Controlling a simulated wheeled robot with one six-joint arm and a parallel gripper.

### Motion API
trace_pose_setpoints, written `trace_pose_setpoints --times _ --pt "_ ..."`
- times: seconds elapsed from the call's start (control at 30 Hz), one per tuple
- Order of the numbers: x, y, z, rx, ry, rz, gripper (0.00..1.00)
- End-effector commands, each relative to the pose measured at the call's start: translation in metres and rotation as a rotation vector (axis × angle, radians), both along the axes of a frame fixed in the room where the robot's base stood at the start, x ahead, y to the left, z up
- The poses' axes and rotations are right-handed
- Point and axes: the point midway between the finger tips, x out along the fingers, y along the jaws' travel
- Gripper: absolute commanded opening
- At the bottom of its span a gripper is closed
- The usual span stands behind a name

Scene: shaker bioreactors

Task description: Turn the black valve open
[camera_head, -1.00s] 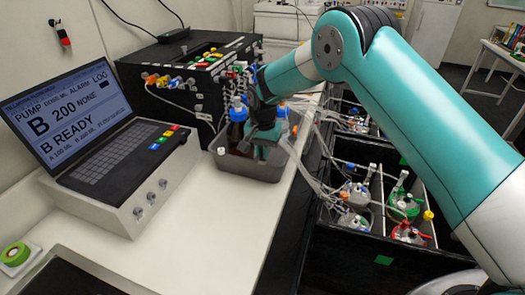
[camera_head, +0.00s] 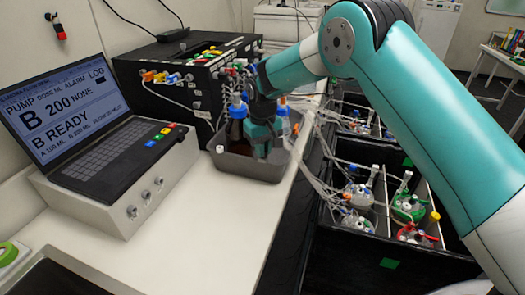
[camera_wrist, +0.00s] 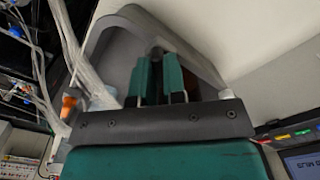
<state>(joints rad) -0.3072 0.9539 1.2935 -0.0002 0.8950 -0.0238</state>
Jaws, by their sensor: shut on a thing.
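My gripper (camera_wrist: 158,62) points down into a grey tray (camera_head: 232,170) on the bench, beside bottles with blue caps (camera_head: 238,108). In the wrist view its two teal fingers are close together, with a small dark round piece (camera_wrist: 157,51) between their tips. This piece looks like the black valve, but its shape and handle angle are mostly hidden by the fingers. In the head view my arm and gripper hide the spot where the fingers close.
A black box (camera_head: 160,102) with coloured valves stands behind the tray. A pump console with screen (camera_head: 62,90) is at left. Clear tubing (camera_head: 318,160) runs right to vessels in a black-walled bin (camera_head: 350,255). The white bench front (camera_head: 175,250) is clear.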

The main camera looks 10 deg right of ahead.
Motion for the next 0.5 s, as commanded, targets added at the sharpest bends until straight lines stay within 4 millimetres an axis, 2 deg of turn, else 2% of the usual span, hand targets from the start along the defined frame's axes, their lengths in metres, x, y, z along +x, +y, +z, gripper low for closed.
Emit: trace_pose_setpoints --times 0.5 --pt "0.0012 -0.0001 0.001 0.0 -0.004 0.466 0.0"
